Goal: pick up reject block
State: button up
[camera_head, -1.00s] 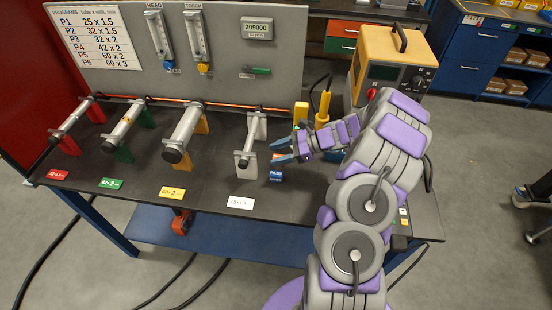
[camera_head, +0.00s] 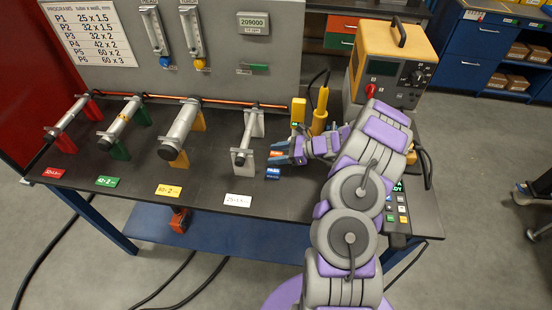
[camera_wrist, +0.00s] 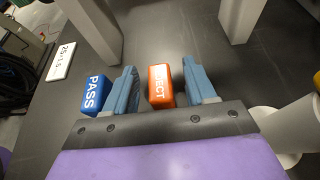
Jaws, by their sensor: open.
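The orange reject block (camera_wrist: 160,86), with white lettering partly cut off by my gripper, lies on the dark bench top (camera_wrist: 240,80). In the wrist view it sits between the two blue fingers of my open gripper (camera_wrist: 160,90), with a small gap to each side. In the head view the reject block (camera_head: 276,154) is mostly hidden by my gripper (camera_head: 284,153). The blue PASS block (camera_wrist: 94,93) stands just outside the left finger in the wrist view, close to it. It also shows in the head view (camera_head: 273,173).
A white-grey tube stand (camera_head: 246,140) is just left of my gripper. A yellow probe (camera_head: 320,110) stands behind it. A white label (camera_head: 238,200) lies in front. A yellow instrument (camera_head: 385,65) and a keypad (camera_head: 398,215) are to the right.

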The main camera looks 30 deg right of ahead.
jog(key=shift+w, duration=0.1)
grip_shut()
dwell(0.5)
